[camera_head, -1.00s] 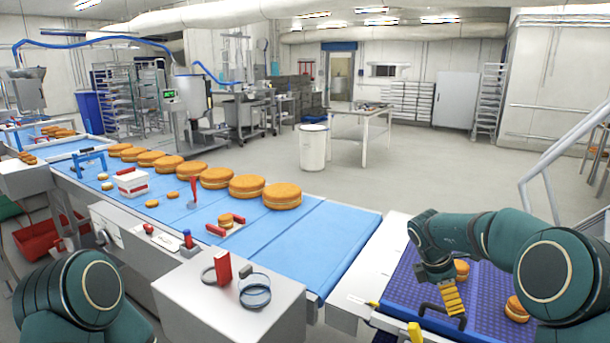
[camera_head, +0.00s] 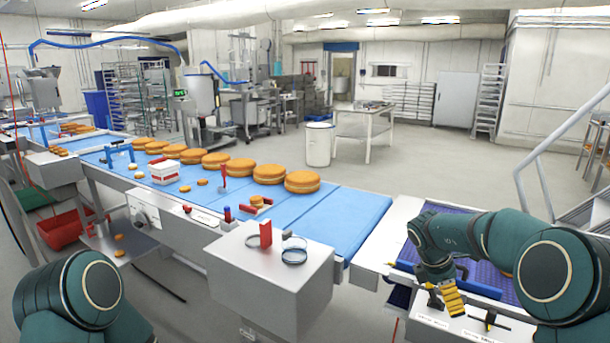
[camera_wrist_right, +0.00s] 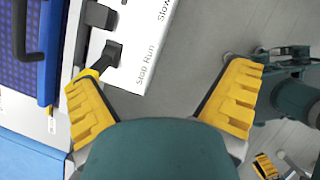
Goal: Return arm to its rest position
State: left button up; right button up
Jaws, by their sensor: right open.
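My right arm reaches in from the right in the head view, bent at the elbow. My right gripper (camera_head: 446,299) has yellow finger pads and hangs over the near edge of the purple mat's station. In the right wrist view the gripper (camera_wrist_right: 165,95) shows its two yellow fingers wide apart with nothing between them. Below it are a white control panel (camera_wrist_right: 142,50) with black switches and the grey floor. My left arm shows only as a rounded green joint at the lower left of the head view; its gripper is out of the picture.
A blue conveyor (camera_head: 330,225) carries a row of large filled rounds (camera_head: 302,181). A grey box (camera_head: 265,285) with a red block (camera_head: 266,233) and glass dishes (camera_head: 294,250) stands in front. The purple mat (camera_head: 490,272) lies beneath my right arm. A stair rail (camera_head: 545,180) rises at the right.

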jog(key=f+n+t, duration=0.2)
jog(key=f+n, duration=0.2)
jog(key=n, duration=0.3)
jog(key=a+f+n+t+h, duration=0.1)
jog(key=f+n, duration=0.3)
jog(key=n, duration=0.3)
jog(key=a+f+n+t+h, duration=0.1)
jog(key=f+n, duration=0.3)
jog(key=n, duration=0.4)
jog(key=shift+s+f+t, duration=0.35)
jog(key=shift+t, duration=0.45)
jog(key=s+a+f+n+y, duration=0.45)
jog(key=s+a+n, duration=0.2)
jog(key=n, duration=0.35)
jog(key=s+a+f+n+y, duration=0.3)
jog(key=s+a+f+n, duration=0.3)
jog(key=a+n, duration=0.3)
jog(key=s+a+f+n+g+y, duration=0.1)
jog(key=s+a+n, duration=0.2)
jog(key=s+n, duration=0.3)
jog(key=s+a+f+n+g+y, duration=0.1)
jog(key=s+a+n+g+y, duration=0.1)
jog(key=s+n, duration=0.4)
jog(key=shift+s+a+g, duration=0.3)
jog(key=shift+s+a, duration=0.25)
jog(key=shift+s, duration=0.4)
